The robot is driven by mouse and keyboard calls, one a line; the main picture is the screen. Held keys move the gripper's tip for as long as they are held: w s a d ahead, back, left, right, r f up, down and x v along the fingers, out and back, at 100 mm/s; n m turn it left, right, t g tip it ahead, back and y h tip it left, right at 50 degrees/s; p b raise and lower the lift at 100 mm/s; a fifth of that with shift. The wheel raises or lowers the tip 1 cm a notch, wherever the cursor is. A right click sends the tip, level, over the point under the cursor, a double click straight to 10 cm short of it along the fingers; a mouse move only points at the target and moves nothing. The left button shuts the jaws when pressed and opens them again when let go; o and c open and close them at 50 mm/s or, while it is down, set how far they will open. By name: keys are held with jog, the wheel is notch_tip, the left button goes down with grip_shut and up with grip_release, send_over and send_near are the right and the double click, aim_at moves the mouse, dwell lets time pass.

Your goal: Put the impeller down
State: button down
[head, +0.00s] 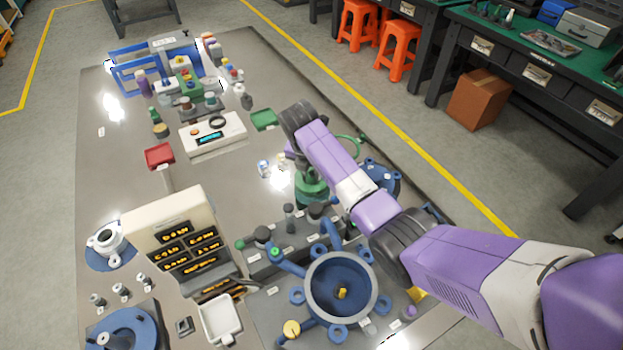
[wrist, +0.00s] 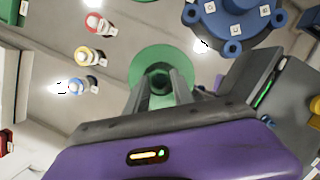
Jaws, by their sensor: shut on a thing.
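The impeller is a green round piece with a wide disc and a dark central hub; it shows in the wrist view (wrist: 152,57) between my fingertips. My gripper (wrist: 164,85) is shut on its hub. In the head view the green impeller (head: 312,188) shows under my wrist, partly hidden by my arm; its exact clearance from the surface below is unclear. A blue pump casing (head: 313,285) with an open round bowl and a yellow centre stands at the front. A blue lugged cover (head: 382,178) lies just right of the impeller; it also shows in the wrist view (wrist: 235,20).
Small capped bottles (head: 263,167) stand left of the impeller. A dark block with knobs (head: 290,245) lies between impeller and casing. A beige display unit (head: 175,230) stands at left. A white scale (head: 212,135) and red tray (head: 160,156) lie farther back. Bare table shows left of the bottles.

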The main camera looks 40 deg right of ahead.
aim_at(307, 187)
jog(key=shift+f, duration=1.8)
jog(key=shift+f, duration=0.15)
jog(key=c, duration=1.1)
grip_release()
jog(key=v, duration=1.2)
